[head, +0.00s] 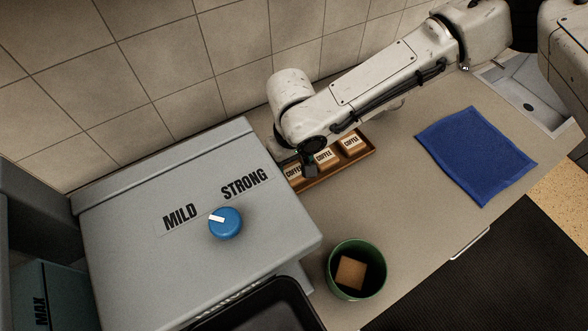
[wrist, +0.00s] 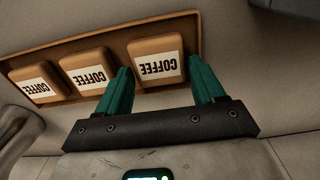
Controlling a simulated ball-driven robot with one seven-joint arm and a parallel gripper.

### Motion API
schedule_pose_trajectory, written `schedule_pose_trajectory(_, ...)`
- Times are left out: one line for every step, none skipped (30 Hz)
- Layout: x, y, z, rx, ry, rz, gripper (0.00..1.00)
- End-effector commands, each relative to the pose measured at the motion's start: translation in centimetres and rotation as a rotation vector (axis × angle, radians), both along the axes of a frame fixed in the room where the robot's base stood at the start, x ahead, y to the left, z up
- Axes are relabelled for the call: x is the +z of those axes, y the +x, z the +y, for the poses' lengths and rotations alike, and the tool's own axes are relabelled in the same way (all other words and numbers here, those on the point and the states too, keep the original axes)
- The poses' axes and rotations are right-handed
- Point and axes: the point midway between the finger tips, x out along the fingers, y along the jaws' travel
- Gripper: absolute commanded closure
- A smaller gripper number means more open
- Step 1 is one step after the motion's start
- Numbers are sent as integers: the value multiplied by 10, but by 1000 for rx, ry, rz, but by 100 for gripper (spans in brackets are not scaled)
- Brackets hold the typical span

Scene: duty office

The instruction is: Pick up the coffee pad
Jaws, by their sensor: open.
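Three square tan coffee pads with white COFFEE labels stand in a row in a shallow brown tray (head: 369,152). In the head view the right pad (head: 351,142) and middle pad (head: 326,157) show clearly. The left pad (head: 294,172) is partly hidden by my gripper (head: 309,170). In the wrist view the pads appear upside down, and my gripper (wrist: 164,87) is open, its green fingers on either side of the rightmost pad (wrist: 156,58). I cannot tell whether the fingers touch it. The other two pads (wrist: 85,72) (wrist: 37,84) sit to the left.
A green cup (head: 333,281) holding a tan block (head: 351,272) is in front. A blue cloth (head: 477,155) and a sink (head: 530,95) lie right; counter between is clear.

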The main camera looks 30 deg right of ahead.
Motion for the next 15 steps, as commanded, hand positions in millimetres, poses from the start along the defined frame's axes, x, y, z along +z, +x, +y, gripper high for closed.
schedule_pose_trajectory(-4,0,0,0,0,0,32)
schedule_pose_trajectory(-6,0,0,0,0,-1,32)
schedule_pose_trajectory(-7,0,-1,0,-1,-1,32)
schedule_pose_trajectory(-8,0,-1,0,-1,-1,32)
schedule_pose_trajectory(-8,0,-1,0,-1,-1,32)
schedule_pose_trajectory(-9,0,-1,0,-1,-2,32)
schedule_pose_trajectory(-9,0,-1,0,-1,-2,32)
schedule_pose_trajectory(-8,0,-1,0,-1,-1,32)
schedule_pose_trajectory(-8,0,-1,0,-1,-1,32)
schedule_pose_trajectory(-8,0,-1,0,0,-1,33)
schedule_pose_trajectory(-8,0,0,0,0,-1,36)
schedule_pose_trajectory(-8,0,0,0,0,-1,40)
schedule_pose_trajectory(-8,0,0,0,0,-1,42)
schedule_pose_trajectory(-8,0,0,0,0,-1,45)
schedule_pose_trajectory(-8,0,0,0,0,-1,49)
